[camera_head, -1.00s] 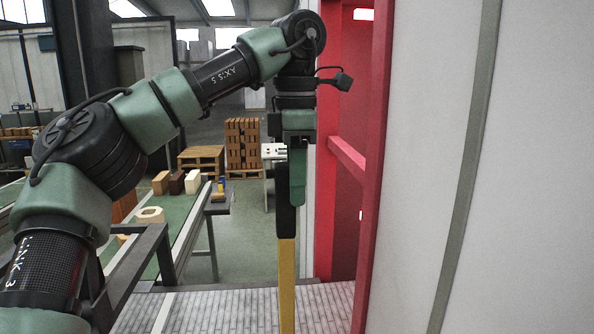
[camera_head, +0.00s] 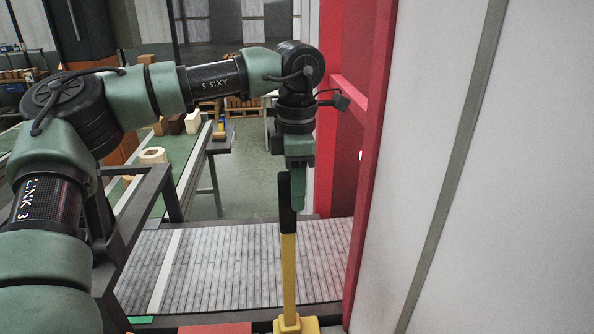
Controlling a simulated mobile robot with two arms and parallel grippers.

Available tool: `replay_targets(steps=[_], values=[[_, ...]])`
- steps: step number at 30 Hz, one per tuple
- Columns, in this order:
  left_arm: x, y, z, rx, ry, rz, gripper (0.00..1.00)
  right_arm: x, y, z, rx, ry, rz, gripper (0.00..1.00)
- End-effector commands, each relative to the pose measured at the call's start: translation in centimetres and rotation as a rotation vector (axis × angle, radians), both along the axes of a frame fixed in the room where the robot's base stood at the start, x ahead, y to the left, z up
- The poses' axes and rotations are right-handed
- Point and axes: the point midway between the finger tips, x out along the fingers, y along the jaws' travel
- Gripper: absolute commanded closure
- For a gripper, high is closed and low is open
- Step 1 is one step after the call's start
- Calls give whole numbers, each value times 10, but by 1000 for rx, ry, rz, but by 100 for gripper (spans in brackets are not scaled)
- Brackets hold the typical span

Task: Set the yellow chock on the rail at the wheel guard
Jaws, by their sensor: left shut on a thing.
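My left gripper (camera_head: 296,190) points straight down near the middle of the view, shut on the black grip of a long upright handle. The handle runs down as a yellow pole to the yellow chock (camera_head: 289,323), which is cut off by the bottom edge. Whether the chock touches anything beneath is out of view. I cannot make out the rail or the wheel guard for sure. My right gripper is not in view.
A red upright frame (camera_head: 374,130) and a pale wall (camera_head: 480,200) stand close on the right. A grey slatted floor (camera_head: 225,260) lies behind the pole. A dark metal frame and a green-topped conveyor (camera_head: 183,160) are on the left. A red block (camera_head: 215,328) shows at the bottom edge.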

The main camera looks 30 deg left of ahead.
Motion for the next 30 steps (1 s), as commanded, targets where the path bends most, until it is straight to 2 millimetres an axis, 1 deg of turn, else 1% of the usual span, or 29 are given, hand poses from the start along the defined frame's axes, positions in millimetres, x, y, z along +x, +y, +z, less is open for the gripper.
replay_targets(steps=[1,11,12,14,15,25,26,30], values=[[0,-1,2,-3,-6,-1,100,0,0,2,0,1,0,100],[1,-1,-1,-3,-7,0,100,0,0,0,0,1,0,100],[0,0,-5,-1,0,0,66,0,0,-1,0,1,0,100],[0,0,-4,-1,1,0,50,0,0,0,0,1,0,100],[0,0,-4,-1,1,0,47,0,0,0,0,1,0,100],[0,0,-1,-1,-1,0,47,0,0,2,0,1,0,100],[0,0,-1,-1,-2,0,47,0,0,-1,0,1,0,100],[1,-1,16,-1,-5,1,47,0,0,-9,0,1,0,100]])
